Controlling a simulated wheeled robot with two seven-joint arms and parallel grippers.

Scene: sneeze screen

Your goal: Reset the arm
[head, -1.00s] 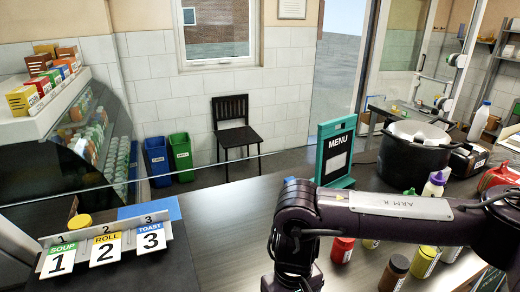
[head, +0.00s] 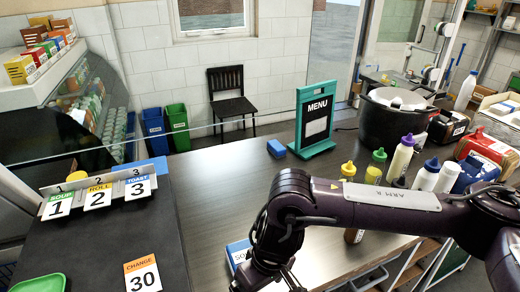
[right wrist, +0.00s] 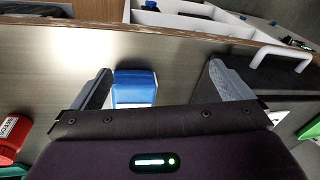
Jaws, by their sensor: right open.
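My right arm (head: 390,207), labelled ARM R, reaches across the counter from the right in the head view, bent down at its left end. My right gripper (right wrist: 159,70) is open in the right wrist view, its two grey fingers wide apart. A blue and white box (right wrist: 135,88) shows between the fingers, nearer the left one; I see no finger touching it. A blue box (head: 238,252) also shows beside the arm's lower end in the head view, partly hidden. My left arm and gripper are not in view.
Sauce bottles (head: 401,160) and a black pot (head: 392,120) stand at the right. A menu board (head: 316,120) and a blue block (head: 276,148) stand behind the arm. Number cards (head: 97,195) and a green tray (head: 38,284) are at the left. The middle counter is mostly clear.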

